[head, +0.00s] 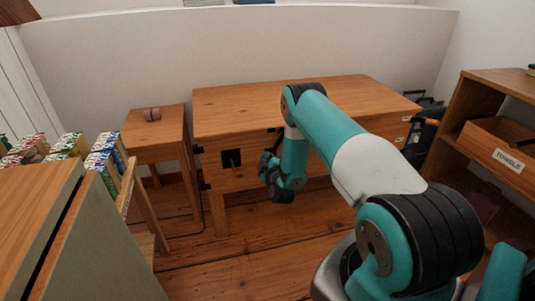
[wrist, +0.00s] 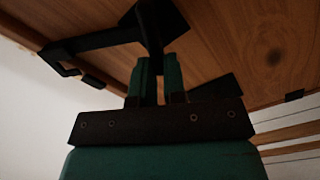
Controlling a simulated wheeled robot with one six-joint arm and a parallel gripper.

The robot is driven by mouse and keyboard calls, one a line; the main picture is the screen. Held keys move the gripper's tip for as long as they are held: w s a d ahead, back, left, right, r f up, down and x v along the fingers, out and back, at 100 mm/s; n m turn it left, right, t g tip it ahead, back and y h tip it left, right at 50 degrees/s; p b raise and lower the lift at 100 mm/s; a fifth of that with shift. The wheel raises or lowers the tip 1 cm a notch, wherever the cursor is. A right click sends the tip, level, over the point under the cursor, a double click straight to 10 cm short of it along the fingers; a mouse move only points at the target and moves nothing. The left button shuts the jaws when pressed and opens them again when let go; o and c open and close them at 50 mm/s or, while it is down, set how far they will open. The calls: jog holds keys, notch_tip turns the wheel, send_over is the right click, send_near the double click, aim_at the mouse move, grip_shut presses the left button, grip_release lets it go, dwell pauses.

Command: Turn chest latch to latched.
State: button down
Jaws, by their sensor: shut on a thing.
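The wooden chest (head: 225,103) stands against the back wall, with black fittings on its front. A dark square plate (head: 231,158) shows on the front, left of my gripper (head: 268,162). In the wrist view, the black chest latch (wrist: 155,22) stands out from the wooden face, and the two green fingers of my gripper (wrist: 158,66) are shut on its near end. A long black bar (wrist: 95,42) runs left from there. In the head view my arm hides part of the chest front, and the held part is not clear.
A shelf with a labelled drawer (head: 497,145) is at the right. Some wooden floor (head: 225,262) is clear before the chest.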

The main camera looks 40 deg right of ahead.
jog(key=n, duration=0.2)
jog(key=f+n, duration=0.1)
jog(key=n, duration=0.2)
jog(key=shift+a+f+n, duration=0.25)
jog(key=shift+n, duration=0.05)
dwell(0.4)
jog(key=c, duration=1.2)
grip_release()
jog(key=p+v, duration=1.6)
jog(key=v, duration=0.1)
jog(key=shift+s+a+p, duration=0.1)
jog(key=shift+p, duration=0.25)
